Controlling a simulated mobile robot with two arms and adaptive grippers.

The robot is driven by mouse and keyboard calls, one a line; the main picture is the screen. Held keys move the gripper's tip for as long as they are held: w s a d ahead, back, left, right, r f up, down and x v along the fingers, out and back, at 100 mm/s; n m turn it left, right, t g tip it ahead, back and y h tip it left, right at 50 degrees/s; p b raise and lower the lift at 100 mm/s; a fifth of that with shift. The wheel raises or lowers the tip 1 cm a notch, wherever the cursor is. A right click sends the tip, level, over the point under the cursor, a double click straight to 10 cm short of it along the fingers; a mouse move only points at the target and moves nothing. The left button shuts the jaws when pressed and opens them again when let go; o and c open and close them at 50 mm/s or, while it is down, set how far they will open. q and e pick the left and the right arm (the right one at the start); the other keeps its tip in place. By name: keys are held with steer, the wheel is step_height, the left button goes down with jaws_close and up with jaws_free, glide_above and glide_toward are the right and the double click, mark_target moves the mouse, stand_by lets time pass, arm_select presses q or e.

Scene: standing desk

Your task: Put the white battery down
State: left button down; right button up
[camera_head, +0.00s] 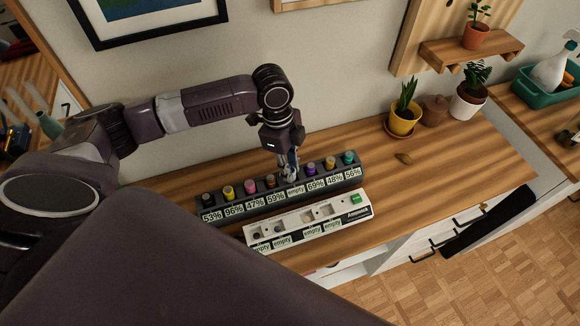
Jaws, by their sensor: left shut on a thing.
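A dark battery rack (213,215) stands on the wooden desk with a row of coloured batteries and percentage labels. One slot, between the brown battery (270,181) and the purple battery (311,170), is labelled "empty". My left gripper (290,176) points down over that slot and is shut on the white battery. The fingers mostly hide the battery, so I cannot tell whether it touches the slot. A white device (290,225) with several "empty" labels and a green part lies in front of the rack. My right gripper is not in view.
Neighbouring batteries stand close on both sides of my left gripper. A yellow plant pot (402,121), a brown pot (435,110) and a white pot (467,103) stand at the back right. The desk's right part is clear.

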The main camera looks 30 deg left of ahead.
arm_select(q)
steer(key=shift+f, duration=0.15)
steer(key=c, duration=2.2)
jaws_free()
steer(key=shift+f, duration=0.1)
steer(key=shift+c, duration=0.2)
steer(key=o, duration=0.4)
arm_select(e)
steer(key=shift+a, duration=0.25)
arm_select(q)
steer(key=shift+o, duration=0.2)
